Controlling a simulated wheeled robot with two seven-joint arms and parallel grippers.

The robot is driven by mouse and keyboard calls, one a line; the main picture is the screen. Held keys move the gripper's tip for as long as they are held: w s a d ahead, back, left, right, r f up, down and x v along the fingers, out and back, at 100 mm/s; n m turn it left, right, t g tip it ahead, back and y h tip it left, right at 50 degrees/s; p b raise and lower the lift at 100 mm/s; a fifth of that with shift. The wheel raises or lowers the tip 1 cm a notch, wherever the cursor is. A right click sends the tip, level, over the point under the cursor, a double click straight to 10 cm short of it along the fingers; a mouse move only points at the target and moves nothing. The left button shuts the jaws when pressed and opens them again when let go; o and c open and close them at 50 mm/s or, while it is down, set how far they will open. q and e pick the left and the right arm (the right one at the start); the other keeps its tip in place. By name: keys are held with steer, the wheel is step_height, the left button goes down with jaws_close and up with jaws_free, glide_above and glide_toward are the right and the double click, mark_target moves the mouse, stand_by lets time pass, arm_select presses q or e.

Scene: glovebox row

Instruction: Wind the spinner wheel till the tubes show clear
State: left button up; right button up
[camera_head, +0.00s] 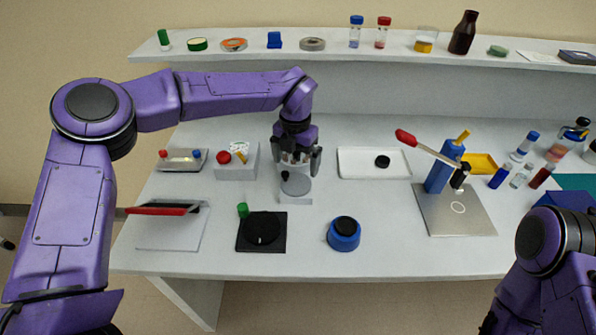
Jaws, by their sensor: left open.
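The likely spinner wheel is a grey disc (297,185) with a small black knob (285,175) near its upper left rim. It stands on a pale grey base (296,200) in the middle left of the bench. My left gripper (297,168) points down just behind and above the disc, its two dark fingers apart on either side. Pale, partly see-through shapes show between the fingers. I cannot tell whether they are the tubes, nor whether their contents are clear or cloudy. I cannot tell whether a finger touches the knob. My right gripper is out of view.
A white box with a red button (224,158) stands left of the gripper. A black square plate with a disc (262,231) and a blue round pot (344,234) stand in front. A white tray (358,170) lies right; a blue stand with a red-tipped lever (438,175) stands farther right.

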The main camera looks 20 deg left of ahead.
mark_target(296, 183)
arm_select(q)
steer(key=f, duration=0.3)
steer(key=shift+s+f+p, duration=0.25)
steer(key=shift+s+p, duration=0.1)
steer(key=shift+p, duration=0.05)
steer(key=f, duration=0.1)
steer(key=w+f, duration=0.1)
steer(key=f, duration=0.1)
steer(key=shift+w+f, duration=0.2)
steer(key=shift+f, duration=0.05)
steer(key=shift+s+r, duration=0.15)
steer(key=shift+s, duration=0.25)
steer(key=shift+c, duration=0.7)
steer(key=c, duration=0.6)
steer(key=shift+m+p, duration=0.4)
steer(key=shift+m, duration=0.4)
